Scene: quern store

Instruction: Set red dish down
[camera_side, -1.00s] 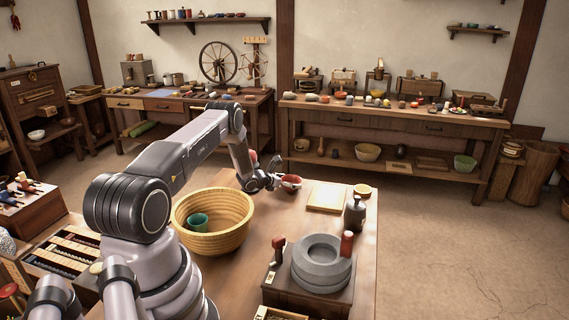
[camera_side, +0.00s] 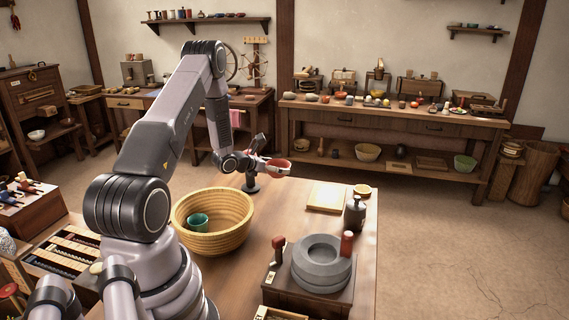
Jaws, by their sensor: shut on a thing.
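The red dish (camera_side: 279,168) is a small bowl with a red outside. My gripper (camera_side: 264,164) is shut on its left side and holds it raised above the far part of the wooden table (camera_side: 270,210). The dish looks about level. The exact contact of the fingers on its rim is too small to make out.
A large yellow basket (camera_side: 240,231) with a green cup (camera_side: 197,222) in it stands near my base. A pale board (camera_side: 326,196), a dark bottle (camera_side: 354,213) and a grey stone quern (camera_side: 321,264) stand to the right. Bare tabletop lies between basket and board.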

